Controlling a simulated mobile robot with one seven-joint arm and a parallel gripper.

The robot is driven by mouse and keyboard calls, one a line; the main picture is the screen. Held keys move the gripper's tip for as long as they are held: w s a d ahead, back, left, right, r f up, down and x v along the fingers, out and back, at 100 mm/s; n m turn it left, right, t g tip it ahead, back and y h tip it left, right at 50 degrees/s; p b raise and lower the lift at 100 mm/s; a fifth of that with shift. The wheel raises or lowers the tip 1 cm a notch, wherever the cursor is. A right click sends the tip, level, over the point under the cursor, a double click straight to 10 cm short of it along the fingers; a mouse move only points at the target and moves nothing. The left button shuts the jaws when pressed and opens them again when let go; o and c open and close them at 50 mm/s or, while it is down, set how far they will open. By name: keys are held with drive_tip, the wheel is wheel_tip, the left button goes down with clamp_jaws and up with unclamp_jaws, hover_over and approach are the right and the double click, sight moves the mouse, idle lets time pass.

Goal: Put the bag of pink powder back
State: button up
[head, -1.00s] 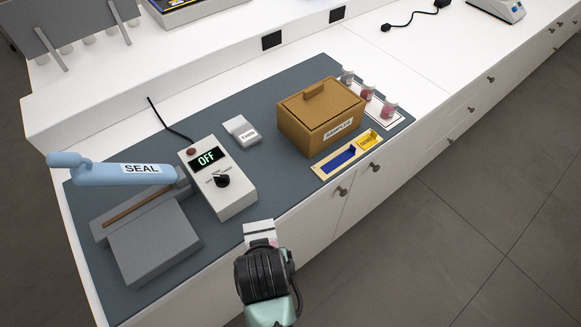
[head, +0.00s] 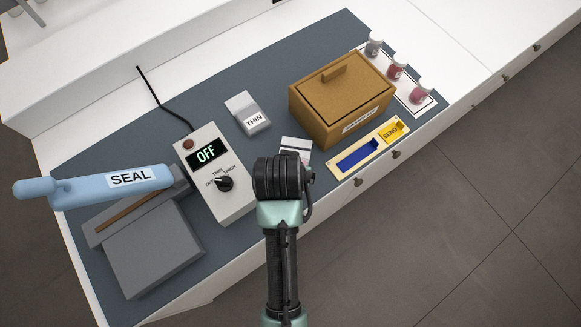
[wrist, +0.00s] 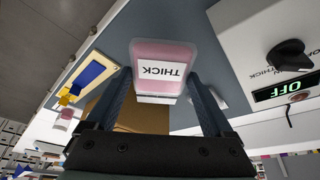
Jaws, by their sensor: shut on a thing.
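The bag of pink powder (wrist: 163,54) is a clear flat pouch with a white label reading THICK. In the wrist view it sits between the two fingers of my gripper (wrist: 160,85), which is shut on it. In the head view only a pale part of the bag (head: 296,145) shows past my gripper (head: 283,177), which hides the rest. My gripper is over the front part of the grey mat, between the OFF control box and the brown wooden box. I cannot tell whether the bag touches the mat.
The control box (head: 214,172) and blue-handled SEAL press (head: 150,245) stand left. A THIN bag (head: 247,112) lies behind. The wooden box (head: 340,100), SEND tray (head: 338,171) and several jars (head: 396,70) are right. Bare grey mat (head: 300,45) lies behind the box.

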drive_tip(key=shift+s+f, duration=0.3)
drive_tip(key=shift+f, duration=2.45)
drive_tip(key=shift+w+f, duration=0.1)
drive_tip(key=shift+f, duration=0.1)
drive_tip(key=o, duration=1.3)
drive_tip(key=shift+c, duration=0.2)
